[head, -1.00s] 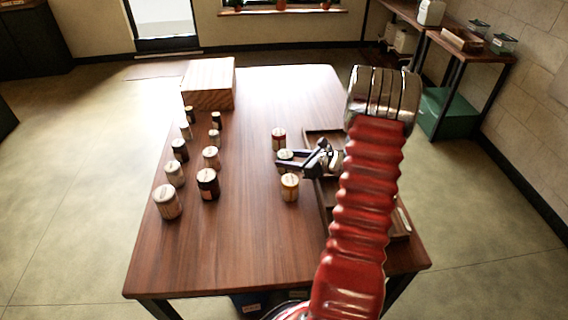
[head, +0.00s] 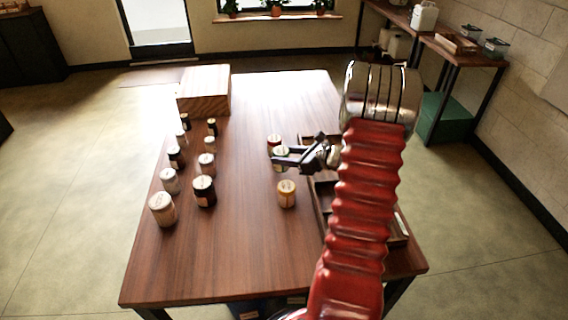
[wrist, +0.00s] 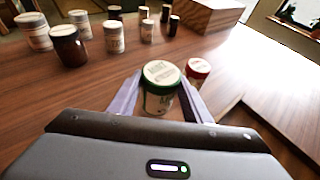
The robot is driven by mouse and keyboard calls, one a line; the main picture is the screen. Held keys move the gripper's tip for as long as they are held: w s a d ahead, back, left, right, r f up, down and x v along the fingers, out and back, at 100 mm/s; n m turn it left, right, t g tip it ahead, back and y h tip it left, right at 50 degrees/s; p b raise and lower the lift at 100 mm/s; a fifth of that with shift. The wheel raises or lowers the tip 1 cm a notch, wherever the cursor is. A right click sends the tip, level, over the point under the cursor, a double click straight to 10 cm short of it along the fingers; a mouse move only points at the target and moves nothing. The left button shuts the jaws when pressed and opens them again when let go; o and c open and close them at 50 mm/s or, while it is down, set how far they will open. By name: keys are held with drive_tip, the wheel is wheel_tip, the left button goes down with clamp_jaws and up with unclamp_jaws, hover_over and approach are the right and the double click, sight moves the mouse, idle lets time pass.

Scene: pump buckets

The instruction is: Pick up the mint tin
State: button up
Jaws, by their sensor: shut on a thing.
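The mint tin (wrist: 160,90) is a small round tin with a pale lid and a green band, in the middle of the wrist view. It also shows in the head view (head: 281,154), partly hidden by a finger. My gripper (wrist: 158,96) is shut on it, with one purple finger on each side. In the head view my gripper (head: 282,160) reaches in from the right. The tin seems to be slightly above the wooden table, but its underside is hidden.
A red tin (head: 273,141) stands just behind the mint tin and a yellow tin (head: 286,194) stands in front. Several tins and jars stand at the left, near a wooden block (head: 204,91). A dark tray (head: 320,196) lies at the right. Mid-table is clear.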

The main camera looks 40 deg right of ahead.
wheel_tip(320, 180, up, 6)
drive_tip(key=shift+f, duration=0.15)
drive_tip(key=shift+s, duration=0.1)
idle(0.6)
